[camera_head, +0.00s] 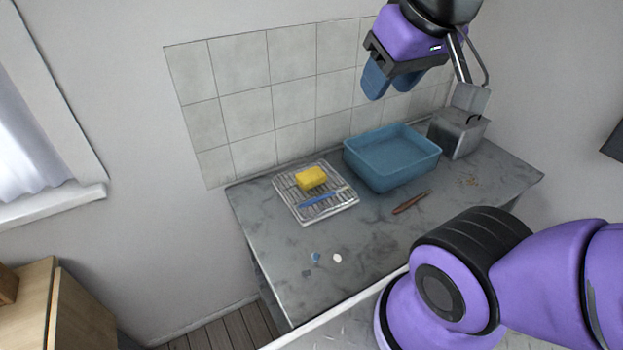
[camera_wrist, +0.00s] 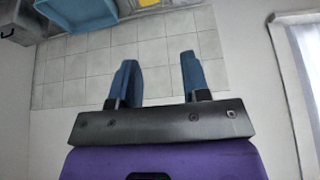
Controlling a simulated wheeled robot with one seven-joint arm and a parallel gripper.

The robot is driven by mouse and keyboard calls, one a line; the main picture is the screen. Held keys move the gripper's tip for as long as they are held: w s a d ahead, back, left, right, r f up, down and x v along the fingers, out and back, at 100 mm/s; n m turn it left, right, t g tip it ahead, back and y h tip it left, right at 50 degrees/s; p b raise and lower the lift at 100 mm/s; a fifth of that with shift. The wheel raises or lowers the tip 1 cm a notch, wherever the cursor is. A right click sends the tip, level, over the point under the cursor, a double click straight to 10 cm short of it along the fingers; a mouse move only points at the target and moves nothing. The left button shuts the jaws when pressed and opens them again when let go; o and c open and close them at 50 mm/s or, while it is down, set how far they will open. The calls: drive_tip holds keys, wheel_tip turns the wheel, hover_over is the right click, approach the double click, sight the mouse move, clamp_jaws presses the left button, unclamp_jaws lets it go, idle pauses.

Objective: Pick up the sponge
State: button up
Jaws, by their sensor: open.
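The yellow sponge (camera_head: 311,178) lies on a ribbed light-grey draining rack (camera_head: 322,212) on the grey counter, in the head view. My gripper (camera_head: 374,80) is raised in front of the tiled wall, above and to the right of the sponge, well apart from it. In the wrist view my gripper (camera_wrist: 158,75) shows its two blue fingers spread, with nothing between them. A small yellow patch, likely the sponge (camera_wrist: 201,2), shows at the top edge there, cut off by the frame.
A blue basin (camera_head: 392,172) stands right of the rack, with a grey metal box (camera_head: 458,132) beyond it. A blue-handled tool (camera_head: 322,198) lies on the rack in front of the sponge. A brown tool (camera_head: 411,202) and two small bits (camera_head: 326,257) lie on the counter (camera_head: 372,240), whose front is mostly clear.

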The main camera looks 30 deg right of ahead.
drive_tip(key=o, duration=0.7)
drive_tip(key=shift+w, duration=0.35)
drive_tip(key=o, duration=0.3)
drive_tip(key=w+d+f+g+h, duration=0.1)
drive_tip(key=w+f, duration=0.1)
drive_tip(key=w, duration=0.7)
drive_tip(key=shift+w+d+f+g, duration=0.2)
drive_tip(key=shift+f+g, duration=0.1)
drive_tip(key=shift+f, duration=0.05)
drive_tip(key=n+g+y, duration=0.1)
drive_tip(key=g, duration=0.3)
hover_over(312, 176)
wheel_tip(312, 176, down, 30)
drive_tip(key=shift+f, duration=5.45)
